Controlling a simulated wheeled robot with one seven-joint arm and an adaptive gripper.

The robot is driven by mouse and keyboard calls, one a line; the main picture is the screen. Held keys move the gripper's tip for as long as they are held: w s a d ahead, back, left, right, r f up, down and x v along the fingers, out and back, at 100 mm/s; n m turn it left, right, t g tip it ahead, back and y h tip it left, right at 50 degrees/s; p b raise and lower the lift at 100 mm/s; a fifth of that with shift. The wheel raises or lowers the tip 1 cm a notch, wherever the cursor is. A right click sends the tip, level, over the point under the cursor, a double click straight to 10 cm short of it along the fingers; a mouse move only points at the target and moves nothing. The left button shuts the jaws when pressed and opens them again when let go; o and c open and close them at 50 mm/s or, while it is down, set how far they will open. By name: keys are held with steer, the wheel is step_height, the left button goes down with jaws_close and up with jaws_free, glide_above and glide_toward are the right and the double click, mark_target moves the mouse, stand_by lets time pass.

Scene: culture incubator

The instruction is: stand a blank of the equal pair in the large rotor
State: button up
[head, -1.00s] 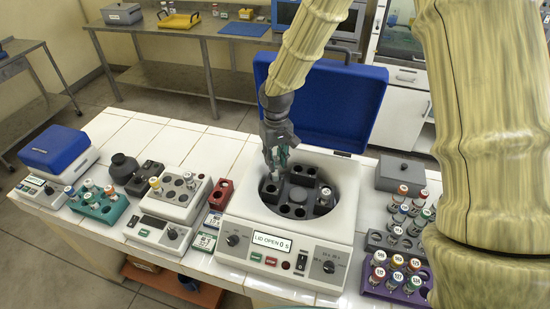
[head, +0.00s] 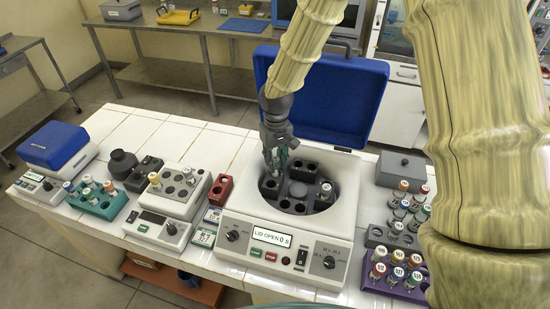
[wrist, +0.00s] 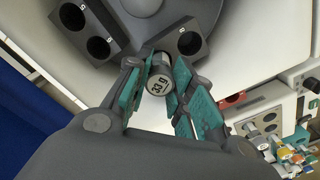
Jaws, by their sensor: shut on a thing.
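My gripper (head: 275,160) is over the left part of the large rotor (head: 297,189), inside the open centrifuge (head: 345,205). Its teal-padded fingers are shut on a grey-capped blank (wrist: 157,86); the cap seems to read 33.9. In the wrist view the blank is between the fingertips (wrist: 160,72), close beside a dark two-hole rotor bucket (wrist: 187,42). Its lower end is hidden, so I cannot tell whether it is in a hole. Another two-hole bucket (wrist: 90,30) looks empty. A white-capped tube (head: 326,187) stands in the rotor's right bucket.
The blue lid (head: 335,100) stands open behind the bowl. Racks of capped tubes, one purple (head: 398,281), stand on the right. On the left are a small red rack (head: 220,190), a grey block device (head: 178,190) and a teal rack (head: 100,203).

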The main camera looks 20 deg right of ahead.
steer(key=shift+f, duration=0.75)
steer(key=o, duration=1.3)
steer(key=shift+r, duration=0.1)
steer(key=shift+s+r+p, duration=0.1)
steer(key=shift+r+p, duration=2.45)
steer(key=shift+r, duration=1.15)
